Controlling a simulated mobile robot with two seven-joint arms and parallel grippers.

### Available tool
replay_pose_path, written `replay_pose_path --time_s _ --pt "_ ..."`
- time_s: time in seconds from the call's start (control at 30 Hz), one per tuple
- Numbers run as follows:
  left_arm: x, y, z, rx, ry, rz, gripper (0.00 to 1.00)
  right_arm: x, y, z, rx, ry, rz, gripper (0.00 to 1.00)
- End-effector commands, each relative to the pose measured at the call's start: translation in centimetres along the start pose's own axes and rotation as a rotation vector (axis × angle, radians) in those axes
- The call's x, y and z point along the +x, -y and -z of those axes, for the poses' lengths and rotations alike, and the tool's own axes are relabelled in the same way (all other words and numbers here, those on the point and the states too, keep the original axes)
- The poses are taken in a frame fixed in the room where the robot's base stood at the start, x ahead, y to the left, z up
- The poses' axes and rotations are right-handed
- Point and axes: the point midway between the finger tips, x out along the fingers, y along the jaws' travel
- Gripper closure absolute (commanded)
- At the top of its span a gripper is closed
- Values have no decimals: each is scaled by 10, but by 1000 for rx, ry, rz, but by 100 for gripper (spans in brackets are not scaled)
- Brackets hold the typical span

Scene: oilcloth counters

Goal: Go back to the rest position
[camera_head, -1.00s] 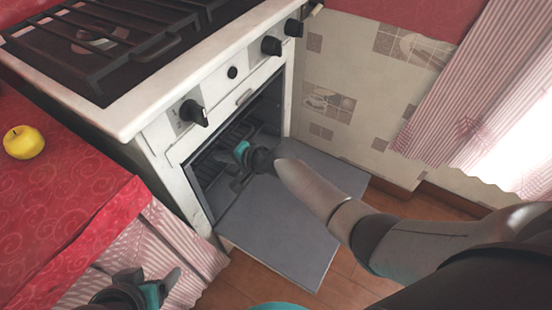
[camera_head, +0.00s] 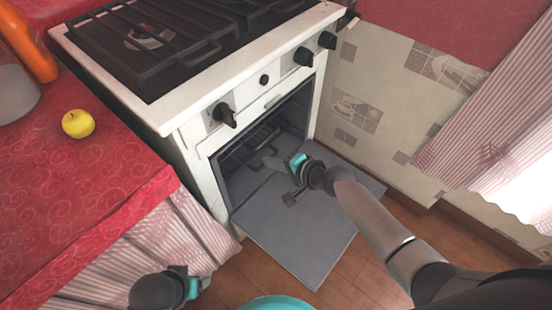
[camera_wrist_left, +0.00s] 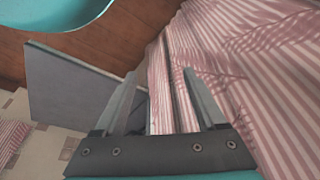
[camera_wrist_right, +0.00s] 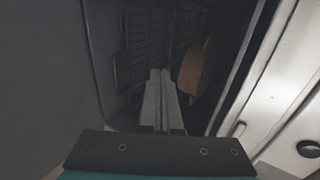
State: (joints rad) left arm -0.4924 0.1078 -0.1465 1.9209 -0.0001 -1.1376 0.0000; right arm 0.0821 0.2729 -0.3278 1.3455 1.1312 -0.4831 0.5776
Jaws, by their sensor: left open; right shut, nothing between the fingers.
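My right gripper (camera_head: 276,163) is over the inner end of the open oven door (camera_head: 300,240), at the mouth of the oven. In the right wrist view its two fingers (camera_wrist_right: 160,85) are together with nothing between them, pointing at the dark oven inside. My left gripper (camera_head: 198,285) is low at the bottom of the head view, beside the striped curtain (camera_head: 165,250). In the left wrist view its fingers (camera_wrist_left: 160,90) are apart and empty.
The white stove (camera_head: 190,140) has its door folded down. A brown rounded object (camera_wrist_right: 197,68) lies by the oven rack. A yellow apple (camera_head: 78,124) and an orange bottle (camera_head: 28,45) stand on the red counter (camera_head: 70,190). Wooden floor (camera_head: 345,275) shows past the door.

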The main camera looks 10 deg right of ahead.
Motion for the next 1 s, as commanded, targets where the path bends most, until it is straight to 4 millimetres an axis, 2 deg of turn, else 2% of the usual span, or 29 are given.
replay_pose_path --time_s 0.2,0.53,0.63,0.67,0.77,0.87,1.0 --pt "10 -1 -10 1 21 -1 27 -14 0 0 1 0 -1 100" --pt "13 -1 -12 1 24 -2 27 -16 -1 0 0 0 -2 100" --pt "16 0 -14 2 27 -1 27 -18 -10 1 -19 -11 -26 100" --pt "18 0 -15 2 29 0 27 -19 -16 2 -32 -18 -42 100" --pt "28 3 -23 5 37 4 27 -26 -50 5 -105 -50 -129 100" --pt "42 7 -36 9 47 10 27 -40 -98 5 -220 -78 -255 100" --pt "60 15 -60 14 59 20 27 -72 -168 -3 -407 -71 -443 100"
